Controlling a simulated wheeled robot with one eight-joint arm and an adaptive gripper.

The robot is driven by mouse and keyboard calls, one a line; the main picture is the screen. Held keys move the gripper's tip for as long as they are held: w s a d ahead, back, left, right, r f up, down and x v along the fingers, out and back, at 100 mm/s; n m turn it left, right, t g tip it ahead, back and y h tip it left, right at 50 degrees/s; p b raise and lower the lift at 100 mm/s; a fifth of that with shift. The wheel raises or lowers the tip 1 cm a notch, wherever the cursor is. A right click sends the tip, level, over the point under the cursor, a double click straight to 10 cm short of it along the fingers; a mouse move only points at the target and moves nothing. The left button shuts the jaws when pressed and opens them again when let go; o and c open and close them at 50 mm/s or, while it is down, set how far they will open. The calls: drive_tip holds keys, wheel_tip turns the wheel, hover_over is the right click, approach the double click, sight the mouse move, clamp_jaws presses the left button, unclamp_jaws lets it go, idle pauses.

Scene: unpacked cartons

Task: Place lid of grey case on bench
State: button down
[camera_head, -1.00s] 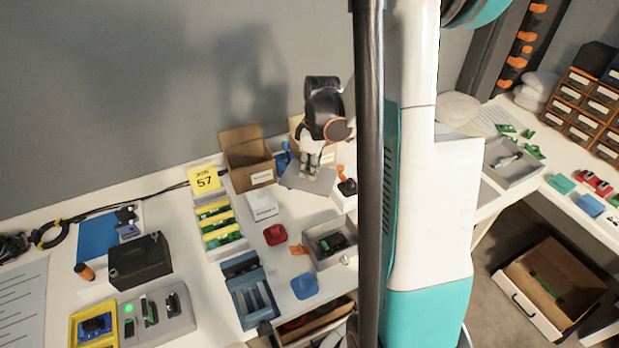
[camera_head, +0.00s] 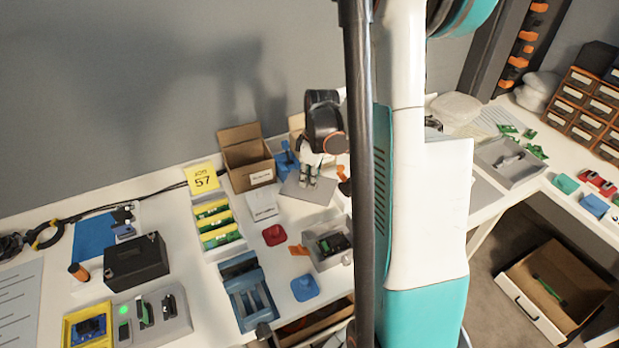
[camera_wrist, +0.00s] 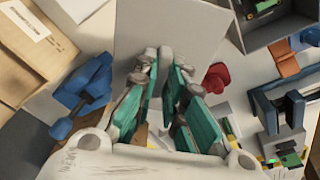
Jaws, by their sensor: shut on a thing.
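The lid is a flat grey plate (camera_head: 296,190), also seen at the top of the wrist view (camera_wrist: 178,22). My gripper (camera_head: 309,176) is shut on the lid's edge, its teal-padded fingers (camera_wrist: 167,68) pointing at it in the wrist view. The lid is over the back of the white bench (camera_head: 290,218), in front of the cardboard boxes. I cannot tell whether it touches the bench. An open grey case (camera_head: 322,262) with a dark and green part inside stands to the front right of the lid; its corner shows in the wrist view (camera_wrist: 246,38).
An open cardboard box (camera_head: 246,165) stands left of the lid, with a blue object (camera_head: 286,161) beside it. A small white box (camera_head: 262,207), a red part (camera_head: 274,235) and an orange piece (camera_head: 298,250) lie in front. Free bench room around them is narrow.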

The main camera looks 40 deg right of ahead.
drive_tip(key=c, duration=1.7)
unclamp_jaws()
drive_tip(key=shift+o, duration=0.2)
wheel_tip(320, 180, up, 13)
drive_tip(key=s+p, duration=0.1)
drive_tip(key=p, duration=0.4)
drive_tip(key=shift+s+d+r, duration=0.15)
drive_tip(key=shift+d, duration=0.2)
